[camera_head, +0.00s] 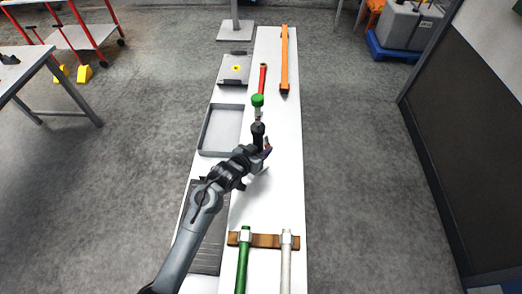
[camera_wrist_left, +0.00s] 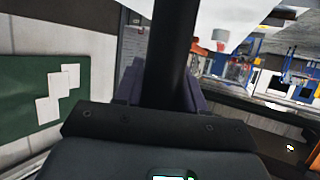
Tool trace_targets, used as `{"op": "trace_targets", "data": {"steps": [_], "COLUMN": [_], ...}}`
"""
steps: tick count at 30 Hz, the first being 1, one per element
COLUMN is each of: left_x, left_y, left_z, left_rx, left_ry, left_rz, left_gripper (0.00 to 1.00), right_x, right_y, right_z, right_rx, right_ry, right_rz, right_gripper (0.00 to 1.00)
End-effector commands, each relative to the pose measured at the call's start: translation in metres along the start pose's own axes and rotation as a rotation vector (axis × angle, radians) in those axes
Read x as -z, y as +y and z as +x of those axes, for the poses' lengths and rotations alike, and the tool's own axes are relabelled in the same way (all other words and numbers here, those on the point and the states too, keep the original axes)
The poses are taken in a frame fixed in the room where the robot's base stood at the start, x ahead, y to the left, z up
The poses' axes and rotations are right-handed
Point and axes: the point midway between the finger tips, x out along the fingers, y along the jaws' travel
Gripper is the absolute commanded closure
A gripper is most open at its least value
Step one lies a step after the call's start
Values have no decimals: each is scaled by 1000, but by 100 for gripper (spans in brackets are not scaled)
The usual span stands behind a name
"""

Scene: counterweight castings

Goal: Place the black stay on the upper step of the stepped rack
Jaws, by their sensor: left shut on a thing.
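My left gripper (camera_head: 266,150) is over the middle of the long white table, shut on the black stay (camera_head: 258,131). In the left wrist view the stay (camera_wrist_left: 168,50) is a dark bar rising between the purple-grey fingers (camera_wrist_left: 165,88). Its lower part is hidden behind the gripper body. In the head view a green-topped piece with a pale neck (camera_head: 257,101) is just beyond the stay; I cannot tell whether they touch. No stepped rack is clearly recognisable; a brown wooden bar (camera_head: 265,240) carries green and white handled tools at the near end. My right gripper is not in view.
A grey shallow tray (camera_head: 202,134) is left of the gripper. Beyond are a grey plate with a yellow mark (camera_head: 235,69), a red rod (camera_head: 263,77) and an orange bar (camera_head: 284,60). A dark ribbed panel (camera_head: 207,258) lies near left. White table surface (camera_head: 278,200) is clear right of the gripper.

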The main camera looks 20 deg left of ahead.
Motion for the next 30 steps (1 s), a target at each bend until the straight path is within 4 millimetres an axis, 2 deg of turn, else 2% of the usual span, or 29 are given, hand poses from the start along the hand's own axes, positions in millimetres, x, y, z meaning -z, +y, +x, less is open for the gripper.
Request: {"op": "trace_targets", "data": {"steps": [3, 15, 16, 20, 21, 30], "left_x": [-8, -12, -14, -14, -14, -12], "left_y": [0, 0, 0, 0, 0, 0], "left_z": [4, 5, 5, 5, 5, 5], "left_rx": [0, 1, 1, 1, 1, 1], "left_ry": [4, 3, -1, -1, 0, 0], "left_rz": [-1, 0, 0, 0, 0, 0], "left_gripper": [100, 100, 58, 38, 35, 35], "right_x": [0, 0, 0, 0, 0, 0], "right_y": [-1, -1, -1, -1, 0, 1], "right_z": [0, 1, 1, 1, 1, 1], "right_rx": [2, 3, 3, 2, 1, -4], "right_ry": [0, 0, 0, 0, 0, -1], "right_rz": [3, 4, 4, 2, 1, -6], "right_gripper": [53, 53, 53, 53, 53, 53]}}
